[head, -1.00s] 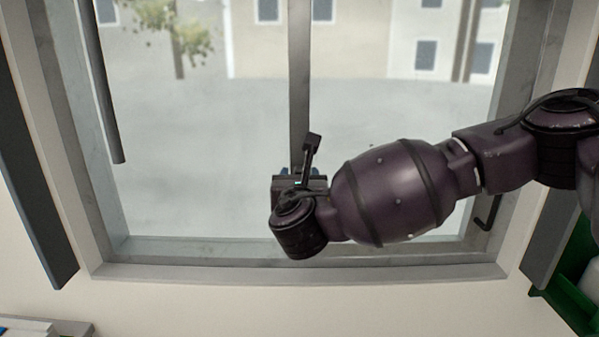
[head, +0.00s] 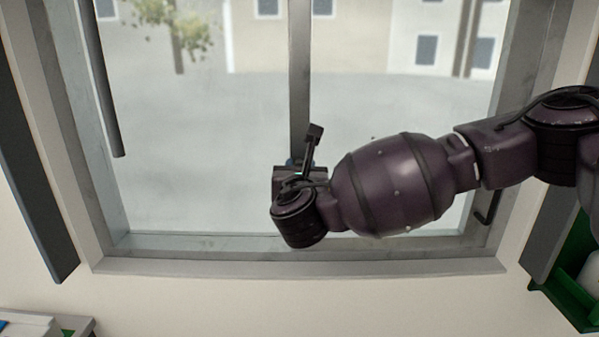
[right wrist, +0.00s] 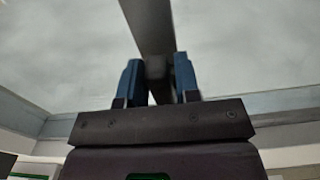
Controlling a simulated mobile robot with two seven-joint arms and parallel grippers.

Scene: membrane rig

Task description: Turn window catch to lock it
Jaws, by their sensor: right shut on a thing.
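The window catch (right wrist: 156,68) is a small dark grey piece at the window's upright centre bar. It shows between two blue fingers in the right wrist view. My right gripper (right wrist: 158,82) is shut on it, one finger at each side. In the head view my right gripper (head: 291,163) is at the lower part of the centre bar (head: 300,90), mostly hidden behind my dark wrist. The catch is hidden there, and how far it is turned cannot be made out. My left gripper is not in view.
The grey window frame (head: 300,267) surrounds the glass. A dark handle (head: 487,212) is on the frame at lower right. A green bin (head: 568,295) is at the right edge, and a grey tray (head: 80,325) at lower left. The wall below the window is clear.

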